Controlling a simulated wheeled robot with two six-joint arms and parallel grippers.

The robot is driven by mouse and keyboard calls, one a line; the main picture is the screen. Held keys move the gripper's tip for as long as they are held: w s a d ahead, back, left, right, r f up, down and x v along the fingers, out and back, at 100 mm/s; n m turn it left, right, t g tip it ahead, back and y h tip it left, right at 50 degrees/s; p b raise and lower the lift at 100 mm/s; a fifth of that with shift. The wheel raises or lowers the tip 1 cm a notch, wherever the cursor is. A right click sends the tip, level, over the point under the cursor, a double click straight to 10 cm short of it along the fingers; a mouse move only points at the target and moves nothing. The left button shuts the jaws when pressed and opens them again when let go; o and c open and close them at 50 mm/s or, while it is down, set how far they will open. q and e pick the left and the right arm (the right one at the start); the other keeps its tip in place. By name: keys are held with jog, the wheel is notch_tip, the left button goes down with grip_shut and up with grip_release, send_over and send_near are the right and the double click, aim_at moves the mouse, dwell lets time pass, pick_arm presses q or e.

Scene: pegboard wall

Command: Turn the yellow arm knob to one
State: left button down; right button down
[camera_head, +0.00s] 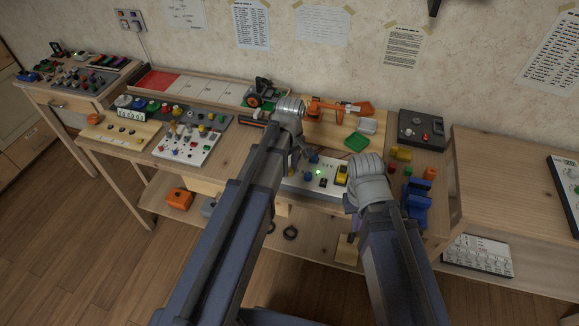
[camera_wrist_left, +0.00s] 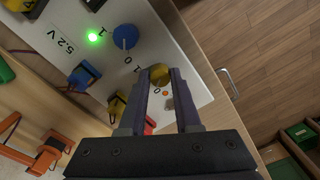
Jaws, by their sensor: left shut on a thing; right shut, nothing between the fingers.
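The round yellow knob (camera_wrist_left: 160,75) sits on the white control panel (camera_wrist_left: 193,84), near its front edge. In the left wrist view the fingers of my left gripper (camera_wrist_left: 162,82) are shut on it, one on each side. The digits 0 and 1 are printed beside it; I cannot tell where its pointer stands. In the head view my left gripper (camera_head: 308,155) reaches down to the panel (camera_head: 298,183), and this knob is hidden behind my arm. My right gripper (camera_head: 352,220) is shut and empty in front of the panel's right side, its fingertips hard to make out.
Next to the yellow knob are a blue knob (camera_wrist_left: 125,37), a lit green lamp (camera_wrist_left: 93,38), a blue switch (camera_wrist_left: 82,76) and a yellow switch (camera_wrist_left: 116,106). An orange tool (camera_head: 330,106) lies behind. Blue blocks (camera_head: 416,202) stand to the right of my right arm.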

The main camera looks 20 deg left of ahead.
pick_arm(q)
jog(key=m, duration=1.1)
jog(key=shift+m, duration=2.1)
jog(key=c, duration=0.6)
grip_release()
jog(key=shift+r, duration=0.1)
